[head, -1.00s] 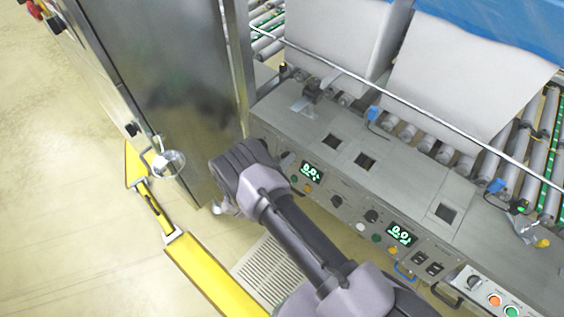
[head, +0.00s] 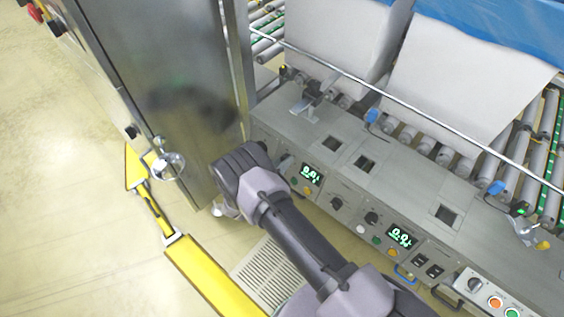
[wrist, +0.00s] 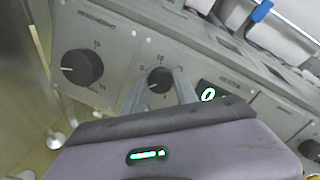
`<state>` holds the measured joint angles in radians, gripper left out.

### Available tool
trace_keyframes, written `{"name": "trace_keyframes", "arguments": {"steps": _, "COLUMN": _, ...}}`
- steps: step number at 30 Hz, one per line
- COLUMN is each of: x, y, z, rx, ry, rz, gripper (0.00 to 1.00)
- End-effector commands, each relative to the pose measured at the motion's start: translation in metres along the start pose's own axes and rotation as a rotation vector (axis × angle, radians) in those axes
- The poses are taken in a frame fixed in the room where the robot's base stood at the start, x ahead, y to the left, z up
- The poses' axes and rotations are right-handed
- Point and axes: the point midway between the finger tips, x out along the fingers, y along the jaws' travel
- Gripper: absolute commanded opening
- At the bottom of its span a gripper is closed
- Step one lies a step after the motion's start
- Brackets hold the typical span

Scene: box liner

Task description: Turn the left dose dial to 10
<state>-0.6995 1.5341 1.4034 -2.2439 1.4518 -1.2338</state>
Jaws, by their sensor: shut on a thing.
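In the wrist view, my gripper (wrist: 160,92) is shut on a black dial (wrist: 159,79) on the grey panel, one finger on each side of it. A "10" is printed above this dial, and its white pointer mark seems to face lower left. The other scale marks are too small to read or hidden by my fingers. A lit green display (wrist: 208,95) is just right of the dial, partly hidden by my gripper. In the head view, my arm hides the gripper and the dial it holds. The left green display (head: 312,173) shows there, its digits too blurred to read surely.
A larger black dial (wrist: 82,67) sits left of the held one. Further dials (head: 337,202), a second display (head: 402,237) and several buttons line the panel in the head view. A steel cabinet (head: 170,80) and a yellow rail (head: 205,272) stand to the left.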

Motion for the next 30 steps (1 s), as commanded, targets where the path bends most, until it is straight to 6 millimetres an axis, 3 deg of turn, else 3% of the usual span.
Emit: {"name": "trace_keyframes", "arguments": {"steps": 30, "x": -0.0003, "y": 0.0006, "z": -0.0026, "rx": 0.933, "ry": -0.052, "rz": -0.096, "gripper": 0.0}}
